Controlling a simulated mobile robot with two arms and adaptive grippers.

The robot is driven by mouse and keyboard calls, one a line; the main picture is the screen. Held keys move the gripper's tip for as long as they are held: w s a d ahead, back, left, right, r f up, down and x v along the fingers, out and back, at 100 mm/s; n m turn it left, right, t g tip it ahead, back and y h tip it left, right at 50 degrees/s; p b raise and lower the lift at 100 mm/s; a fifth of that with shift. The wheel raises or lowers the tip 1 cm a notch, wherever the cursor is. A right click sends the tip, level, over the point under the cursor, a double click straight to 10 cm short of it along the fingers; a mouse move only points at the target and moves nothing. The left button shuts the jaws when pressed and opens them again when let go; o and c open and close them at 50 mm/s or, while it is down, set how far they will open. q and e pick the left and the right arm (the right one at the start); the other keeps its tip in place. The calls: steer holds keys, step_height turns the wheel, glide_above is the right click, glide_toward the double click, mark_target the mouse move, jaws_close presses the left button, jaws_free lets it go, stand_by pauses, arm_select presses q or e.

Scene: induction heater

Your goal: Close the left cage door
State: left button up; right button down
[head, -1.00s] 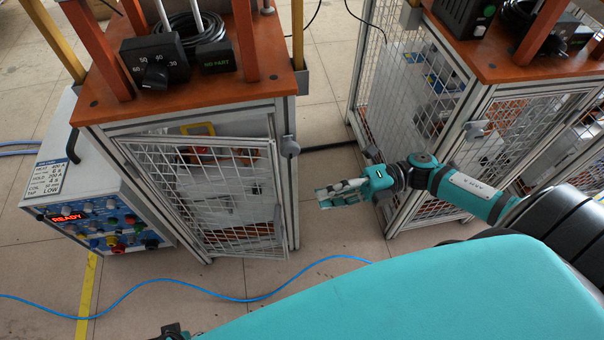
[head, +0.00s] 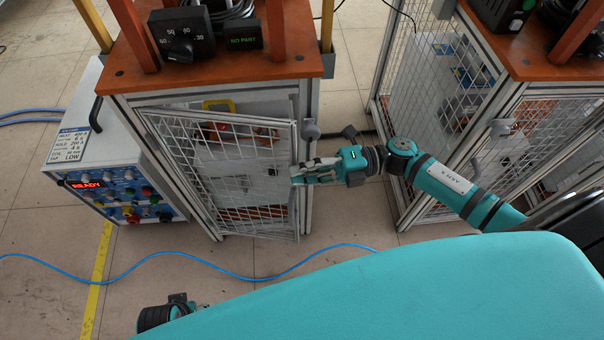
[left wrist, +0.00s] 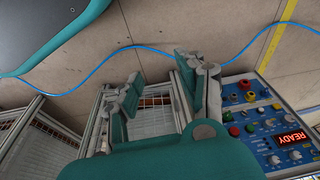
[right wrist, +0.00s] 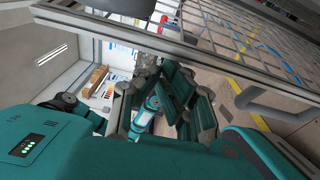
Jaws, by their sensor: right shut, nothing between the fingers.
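The left cage door (head: 225,172) is a white mesh panel in a metal frame on the front of the left cage. It stands ajar, with its free edge at the right, out from the cage post. My right gripper (head: 296,173) is shut and empty at that free edge, about mid-height; I cannot tell whether it touches. In the right wrist view, its closed fingers (right wrist: 172,95) are under a metal frame bar and mesh. My left gripper (left wrist: 157,75) is open and empty; in the head view only part of it shows at the bottom.
A control box (head: 115,190) reading READY stands left of the cage. A second cage (head: 490,170) stands at the right, near my right arm. A grey latch knob (head: 311,130) sits on the left cage post. A blue cable (head: 230,284) crosses the open floor in front.

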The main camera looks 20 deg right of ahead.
steer(key=shift+w+d, duration=0.1)
arm_select(q)
steer(key=w+b+v, duration=0.1)
steer(key=b+v, duration=0.1)
steer(key=v, duration=0.5)
steer(key=shift+w+r, duration=0.5)
arm_select(e)
steer(key=w+d, duration=0.1)
steer(key=w, duration=0.1)
steer(key=w+d, duration=0.1)
steer(key=shift+w, duration=0.35)
arm_select(q)
steer(key=shift+s, duration=0.1)
arm_select(e)
steer(key=shift+s, duration=0.1)
